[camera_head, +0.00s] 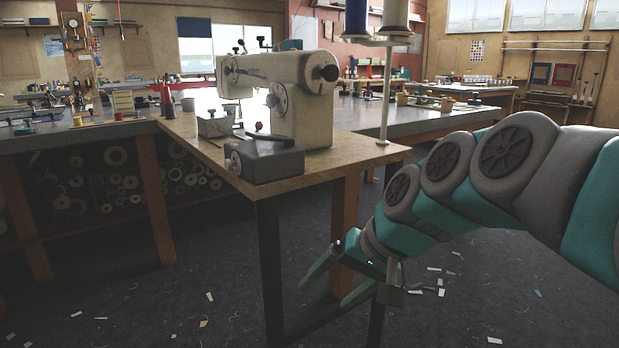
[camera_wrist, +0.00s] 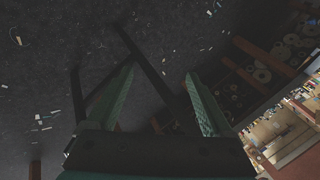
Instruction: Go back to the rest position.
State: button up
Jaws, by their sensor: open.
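My gripper (camera_head: 338,280) is at the end of my grey and teal arm, which reaches in from the right in the head view. It hangs low, in front of the wooden table's legs and below the tabletop. Its two green fingers are spread apart, and nothing is between them. In the wrist view the open fingers (camera_wrist: 160,95) frame dark floor and table legs. I cannot tell whether the gripper touches a leg.
A sewing machine (camera_head: 300,95) stands on the wooden table (camera_head: 350,153). A thread stand (camera_head: 386,100) with spools rises at its right. Rolls (camera_head: 115,156) are stored under the left bench. The dark floor (camera_head: 470,310) has scattered scraps and is otherwise open at the front right.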

jog(key=s+d+f+g+h, duration=0.1)
jog(key=s+d+f+h, duration=0.1)
jog(key=s+f, duration=0.3)
jog(key=s+d+f+g+h, duration=0.2)
jog(key=s+d+f, duration=0.3)
jog(key=s, duration=0.5)
jog(key=s+d+f+n+g+h, duration=0.1)
jog(key=s+d+f+g, duration=0.1)
jog(key=s+d+f, duration=0.2)
jog(key=s+f, duration=0.2)
jog(key=s, duration=0.2)
jog(key=shift+s+d+h, duration=0.2)
jog(key=shift+d+h, duration=0.05)
jog(key=shift+h, duration=0.15)
